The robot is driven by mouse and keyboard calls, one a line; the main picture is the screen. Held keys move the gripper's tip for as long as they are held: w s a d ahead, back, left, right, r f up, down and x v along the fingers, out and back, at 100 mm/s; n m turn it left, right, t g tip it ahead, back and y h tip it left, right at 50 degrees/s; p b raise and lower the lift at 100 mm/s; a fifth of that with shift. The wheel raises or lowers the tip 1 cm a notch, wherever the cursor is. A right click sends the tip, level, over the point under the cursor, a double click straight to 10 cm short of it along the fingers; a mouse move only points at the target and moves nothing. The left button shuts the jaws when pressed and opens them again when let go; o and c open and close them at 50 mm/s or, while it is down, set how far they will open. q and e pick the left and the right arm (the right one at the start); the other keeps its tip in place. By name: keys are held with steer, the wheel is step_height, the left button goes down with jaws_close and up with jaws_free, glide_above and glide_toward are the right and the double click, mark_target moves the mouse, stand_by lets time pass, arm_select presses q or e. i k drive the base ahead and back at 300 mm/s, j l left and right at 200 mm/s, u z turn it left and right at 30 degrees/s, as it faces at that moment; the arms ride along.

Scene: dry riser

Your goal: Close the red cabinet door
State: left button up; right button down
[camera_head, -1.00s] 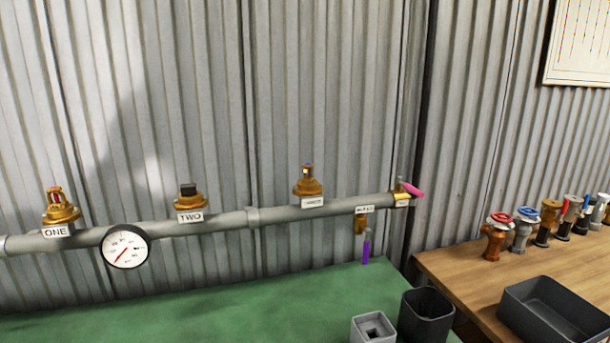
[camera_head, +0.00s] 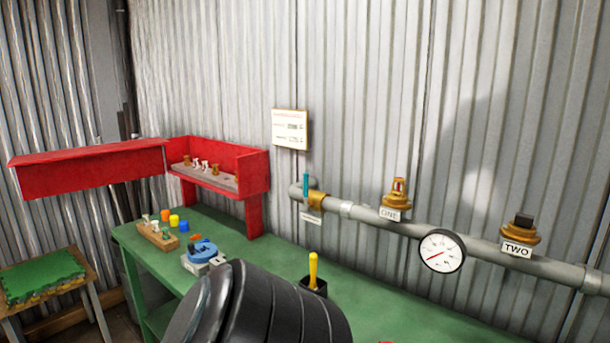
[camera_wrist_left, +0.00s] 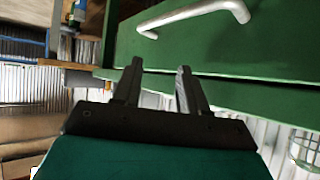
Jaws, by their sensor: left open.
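In the head view the red cabinet (camera_head: 222,172) stands on red legs at the back left of the green bench. Its red door (camera_head: 88,171) is swung out to the left, so the cabinet is open, with several small brass and white pieces inside. My black arm fills the bottom middle of the head view; its gripper is not visible there. In the left wrist view my left gripper (camera_wrist_left: 156,88) is open with nothing between its fingers. It is near a green panel with a silver handle (camera_wrist_left: 195,18), apart from the red door. My right gripper is not in view.
On the green bench (camera_head: 385,310) are a wooden block with fittings (camera_head: 158,234), a blue item (camera_head: 202,250) and a yellow-handled tool (camera_head: 313,268). A grey pipe with a gauge (camera_head: 441,251) runs along the wall. A small table with green mats (camera_head: 42,275) stands left.

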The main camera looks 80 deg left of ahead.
mark_target(56, 173)
steer(key=u, duration=3.1)
steer(key=i+j, duration=0.25)
steer(key=j, duration=0.15)
steer(key=i+j+z, duration=0.1)
steer(key=i+j, duration=0.35)
steer(key=j, duration=0.3)
steer(key=i+j+z, duration=0.1)
steer(key=i+j, duration=0.15)
steer(key=j, duration=0.15)
steer(key=i+j, duration=0.2)
steer(key=j, duration=0.25)
steer(key=i+j+z, duration=0.1)
steer(key=j, duration=0.3)
steer(key=i+j, duration=0.3)
steer(key=j, duration=0.15)
steer(key=i+j+z, duration=0.1)
steer(key=j, duration=0.35)
steer(key=i, duration=0.1)
